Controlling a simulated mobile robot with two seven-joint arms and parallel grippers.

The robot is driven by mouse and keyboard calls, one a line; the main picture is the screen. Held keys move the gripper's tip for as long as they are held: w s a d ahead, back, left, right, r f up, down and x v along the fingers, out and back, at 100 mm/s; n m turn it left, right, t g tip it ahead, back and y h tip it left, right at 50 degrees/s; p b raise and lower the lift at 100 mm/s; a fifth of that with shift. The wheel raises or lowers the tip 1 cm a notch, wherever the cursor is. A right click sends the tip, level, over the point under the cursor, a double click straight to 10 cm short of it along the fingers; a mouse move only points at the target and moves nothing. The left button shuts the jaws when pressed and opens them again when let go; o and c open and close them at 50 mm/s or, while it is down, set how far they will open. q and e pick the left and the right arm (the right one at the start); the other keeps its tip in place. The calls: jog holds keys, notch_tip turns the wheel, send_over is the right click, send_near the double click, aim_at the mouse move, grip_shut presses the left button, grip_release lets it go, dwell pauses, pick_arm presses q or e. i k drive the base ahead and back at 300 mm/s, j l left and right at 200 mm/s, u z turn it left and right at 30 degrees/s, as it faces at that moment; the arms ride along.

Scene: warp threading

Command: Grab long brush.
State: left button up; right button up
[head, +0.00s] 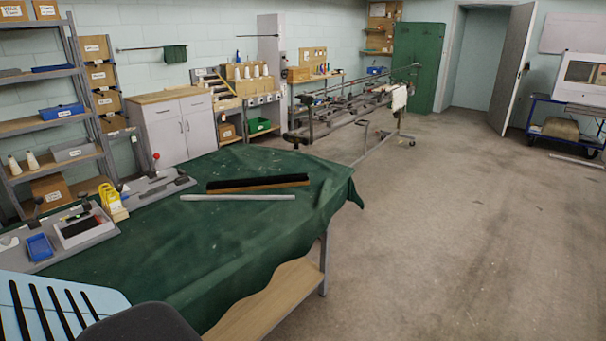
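The long brush (258,183) lies on the green cloth of the table (170,250), towards the table's far right part. It has dark bristles along its far side and a brown wooden back on its near side. A thin grey bar (238,197) lies just in front of the brush, apart from it and roughly parallel. Neither of my grippers shows in the head view, and nothing is touching the brush.
Grey fixtures, a blue tray (40,247) and a yellow item (112,203) fill the table's left side. A dark rounded object (145,325) and a slotted light-blue panel (50,308) are in the near left. Open floor (450,240) lies to the right.

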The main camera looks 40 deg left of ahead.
aim_at(264, 183)
jog(key=i+l+u, duration=0.1)
jog(key=i+u, duration=0.2)
jog(key=i, duration=0.3)
jog(key=i+l+u, duration=0.2)
jog(key=i+u, duration=0.15)
jog(key=i, duration=0.25)
jog(key=i+l+u, duration=0.1)
jog(key=i+u, duration=0.25)
jog(key=i+l+u, duration=0.1)
jog(key=u, duration=0.2)
jog(key=i+l+u, duration=0.2)
jog(key=u, duration=0.15)
jog(key=i+l+u, duration=0.5)
